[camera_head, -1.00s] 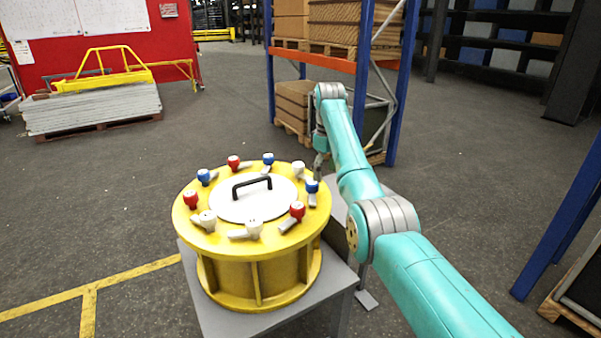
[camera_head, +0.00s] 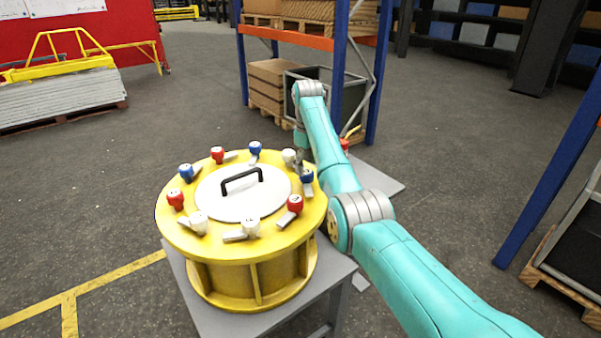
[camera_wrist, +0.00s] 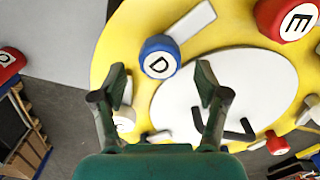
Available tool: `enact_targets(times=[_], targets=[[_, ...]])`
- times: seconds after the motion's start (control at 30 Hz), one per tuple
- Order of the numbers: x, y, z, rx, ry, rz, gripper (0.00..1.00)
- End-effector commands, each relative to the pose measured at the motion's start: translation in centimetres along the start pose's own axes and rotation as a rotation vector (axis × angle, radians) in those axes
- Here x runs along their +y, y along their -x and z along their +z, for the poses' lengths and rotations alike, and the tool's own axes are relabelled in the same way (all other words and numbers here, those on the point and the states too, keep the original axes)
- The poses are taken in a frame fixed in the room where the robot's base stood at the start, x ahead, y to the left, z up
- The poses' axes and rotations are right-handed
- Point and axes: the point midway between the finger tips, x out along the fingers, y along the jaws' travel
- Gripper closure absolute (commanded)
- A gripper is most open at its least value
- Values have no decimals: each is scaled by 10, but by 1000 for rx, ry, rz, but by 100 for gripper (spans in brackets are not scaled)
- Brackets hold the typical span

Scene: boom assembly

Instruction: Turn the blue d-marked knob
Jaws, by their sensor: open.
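The blue knob marked D (camera_wrist: 160,57) stands on the yellow drum's rim, with a white lever (camera_wrist: 193,20) pointing up and right in the wrist view. In the head view it is the blue knob (camera_head: 306,178) at the drum's right side. My gripper (camera_wrist: 162,88) is open and empty. Its two fingers spread below the D knob in the wrist view, not around it. In the head view my gripper (camera_head: 301,160) is at the drum's far right edge, close to a white knob (camera_head: 289,156). Whether it touches that knob I cannot tell.
Several red, white and blue knobs ring the drum (camera_head: 225,245). A red knob marked E (camera_wrist: 285,20) neighbours D. A white lid with a black handle (camera_head: 242,178) is in the middle. The drum stands on a grey table (camera_head: 205,315). A shelf rack (camera_head: 355,75) stands behind.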

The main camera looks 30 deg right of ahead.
Motion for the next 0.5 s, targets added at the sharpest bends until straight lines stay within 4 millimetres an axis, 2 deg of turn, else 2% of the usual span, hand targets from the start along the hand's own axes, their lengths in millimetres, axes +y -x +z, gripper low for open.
enact_targets(times=[0.1,0.2,0.5], targets=[[5,-16,5,0,-2,0,26],[7,-24,8,0,-2,0,26],[9,-30,10,1,-1,1,26]])
